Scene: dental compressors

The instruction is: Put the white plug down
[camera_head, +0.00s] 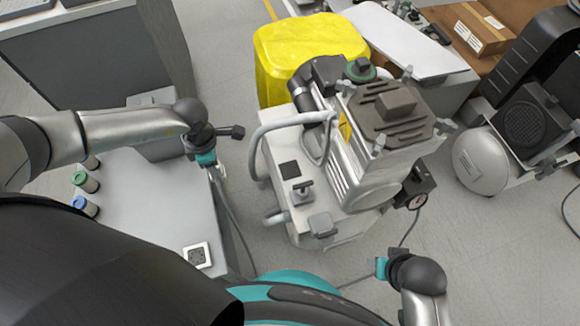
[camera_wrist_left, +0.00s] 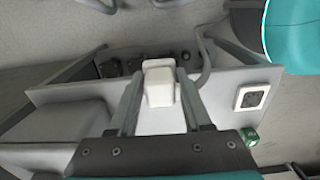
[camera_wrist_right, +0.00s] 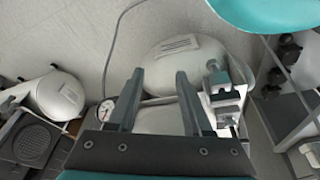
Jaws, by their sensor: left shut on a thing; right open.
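The white plug (camera_wrist_left: 160,86) is between the fingers of my left gripper (camera_wrist_left: 160,100) in the left wrist view, and the gripper is shut on it. In the head view my left gripper (camera_head: 212,168) is at the right edge of the grey-white table (camera_head: 150,215), and a grey cable (camera_head: 232,222) hangs below it. The plug is mostly hidden there. I cannot tell whether it touches the table. My right gripper (camera_head: 381,268) is low at the right in the head view. In the right wrist view its fingers (camera_wrist_right: 155,90) are apart with nothing held between them.
A white socket (camera_head: 197,254) lies on the table's near part; it also shows in the left wrist view (camera_wrist_left: 252,97). Bottles with green (camera_head: 80,178) and blue (camera_head: 80,203) caps stand at the left. A compressor (camera_head: 345,150) stands right of the table, before a yellow bin (camera_head: 275,60).

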